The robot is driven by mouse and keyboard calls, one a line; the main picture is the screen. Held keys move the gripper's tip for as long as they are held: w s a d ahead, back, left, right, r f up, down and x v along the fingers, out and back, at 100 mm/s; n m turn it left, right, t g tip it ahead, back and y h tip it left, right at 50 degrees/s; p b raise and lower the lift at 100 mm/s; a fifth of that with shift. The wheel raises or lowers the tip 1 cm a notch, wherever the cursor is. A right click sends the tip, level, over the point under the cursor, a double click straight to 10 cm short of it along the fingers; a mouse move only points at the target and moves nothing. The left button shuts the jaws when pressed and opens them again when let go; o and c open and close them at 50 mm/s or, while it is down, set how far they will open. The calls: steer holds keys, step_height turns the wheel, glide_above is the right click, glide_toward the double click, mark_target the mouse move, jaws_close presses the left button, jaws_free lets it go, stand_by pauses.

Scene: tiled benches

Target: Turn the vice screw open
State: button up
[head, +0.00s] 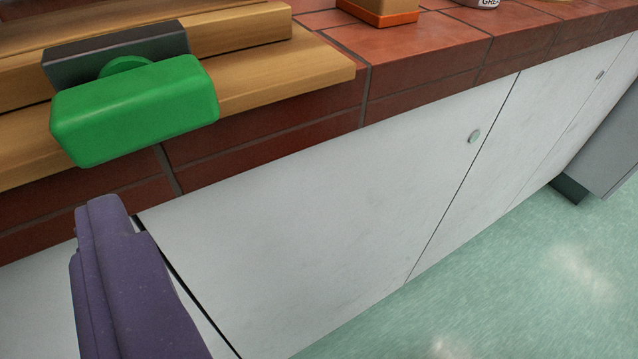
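The vice stands at the front edge of the bench, upper left. A dark grey plate (115,52) is mounted on the wooden boards. A rounded green block (135,110), apparently the handle of the vice screw, sticks out in front of it over the bench edge. A short round green piece (126,66) joins the two. My purple gripper (104,207) is at lower left, below the green block in the picture and apart from it there. Its fingers overlap in this view, so their opening is hidden. Nothing is seen held.
The bench has a red tiled top (425,45) and white cupboard doors (320,220) below, with a small round knob (473,136). An orange-based box (380,12) and a labelled container (480,3) stand at the back. Green floor (540,270) is clear at right; a grey cabinet (610,145) stands beyond.

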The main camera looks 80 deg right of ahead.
mark_target(144, 126)
steer(key=s+d+h, duration=0.4)
steer(key=s, duration=0.1)
steer(key=x, duration=0.3)
steer(key=f+b+x, duration=0.1)
steer(key=x, duration=0.2)
steer(key=shift+w+f, duration=0.1)
steer(key=shift+w+d, duration=0.3)
steer(key=c, duration=1.1)
